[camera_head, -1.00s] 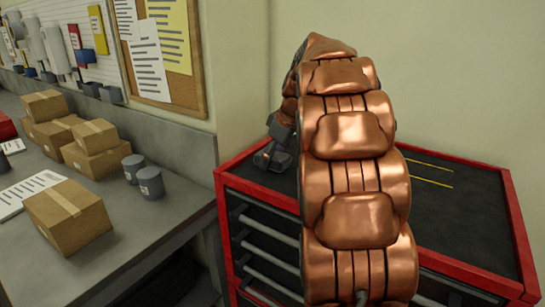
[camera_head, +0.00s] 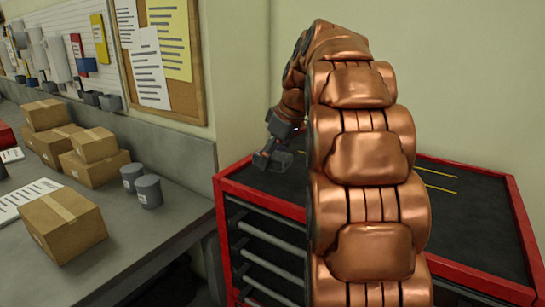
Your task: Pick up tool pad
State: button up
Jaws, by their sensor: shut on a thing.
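My gripper (camera_head: 270,157) is at the back left of the red tool cabinet's dark top, at the end of my copper-coloured arm. It is small in the view and points down. It is shut on a small grey piece (camera_head: 281,162), which I take to be the tool pad. Its exact shape and the finger contact are too small to make out. The piece appears just above the cabinet top; I cannot tell how large the gap is. My arm hides much of the middle of the top.
The red cabinet (camera_head: 518,228) has a raised red rim and drawers with grey handles. Two yellow lines (camera_head: 437,180) mark its top at the right. On the left, a grey workbench (camera_head: 130,225) holds cardboard boxes (camera_head: 63,222) and two grey cylinders (camera_head: 148,190). Walls stand close behind.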

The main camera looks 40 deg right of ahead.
jog(key=s+a+r+b, duration=0.1)
jog(key=s+a+b, duration=0.2)
jog(key=s+a, duration=0.5)
jog(key=shift+s+a+r+b, duration=0.15)
jog(key=shift+s+b, duration=0.15)
jog(key=shift+s, duration=0.7)
jog(key=o, duration=0.5)
jog(key=c, duration=0.5)
jog(key=shift+o, duration=0.2)
